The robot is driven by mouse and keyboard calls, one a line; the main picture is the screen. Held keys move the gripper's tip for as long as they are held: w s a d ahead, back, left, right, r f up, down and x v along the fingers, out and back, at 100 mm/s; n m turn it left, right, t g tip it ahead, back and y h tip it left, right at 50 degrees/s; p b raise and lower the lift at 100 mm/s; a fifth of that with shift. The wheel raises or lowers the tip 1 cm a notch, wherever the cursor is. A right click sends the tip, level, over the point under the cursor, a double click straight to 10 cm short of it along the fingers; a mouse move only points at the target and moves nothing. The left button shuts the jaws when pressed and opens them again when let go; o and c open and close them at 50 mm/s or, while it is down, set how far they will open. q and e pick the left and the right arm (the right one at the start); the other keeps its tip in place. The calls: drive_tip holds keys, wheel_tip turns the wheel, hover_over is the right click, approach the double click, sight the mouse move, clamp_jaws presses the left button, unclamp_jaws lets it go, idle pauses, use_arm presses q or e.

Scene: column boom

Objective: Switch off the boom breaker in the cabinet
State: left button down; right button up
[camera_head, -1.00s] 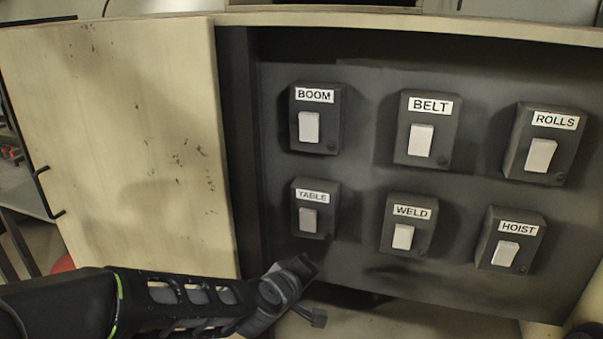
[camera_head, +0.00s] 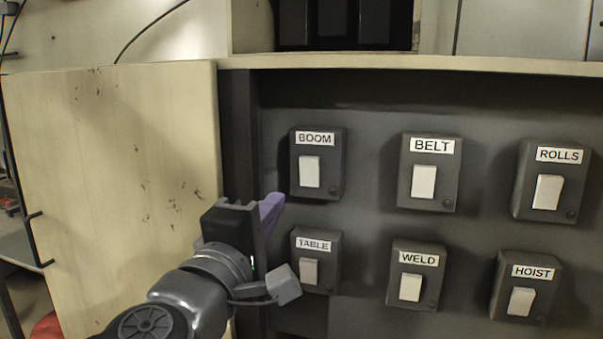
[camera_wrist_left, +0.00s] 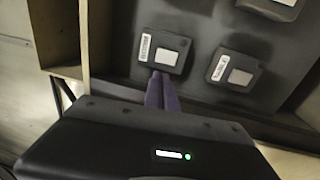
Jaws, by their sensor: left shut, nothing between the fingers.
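The boom breaker (camera_head: 318,163) is a dark box with a BOOM label and a white rocker, at the upper left of the panel in the head view. My left gripper (camera_head: 274,208) is shut and empty, its purple fingers to the lower left of the boom breaker and above the table breaker (camera_head: 316,262). In the left wrist view the shut fingers (camera_wrist_left: 162,82) point at the lower edge of a breaker box (camera_wrist_left: 161,50); its label is too small to read. I cannot tell whether they touch it. My right gripper is not in view.
The belt (camera_head: 430,172), rolls (camera_head: 550,182), weld (camera_head: 413,275) and hoist (camera_head: 524,287) breakers fill the rest of the panel. The open cabinet door (camera_head: 120,180) with a black handle (camera_head: 35,240) stands at the left, behind my left arm.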

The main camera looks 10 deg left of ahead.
sight(307, 165)
use_arm(q)
drive_tip(key=w, duration=0.4)
drive_tip(key=w+r, duration=0.1)
drive_tip(key=w, duration=0.4)
drive_tip(key=w+b, duration=0.1)
drive_tip(key=w, duration=0.3)
drive_tip(key=shift+w+d+r, duration=0.3)
drive_tip(key=shift+d, duration=0.1)
drive_tip(key=r+p, duration=0.1)
drive_tip(key=p, duration=0.1)
drive_tip(key=shift+w+p, duration=0.15)
drive_tip(key=shift+p, duration=0.2)
drive_tip(key=shift+f+b, duration=0.4)
drive_tip(key=shift+f, duration=0.05)
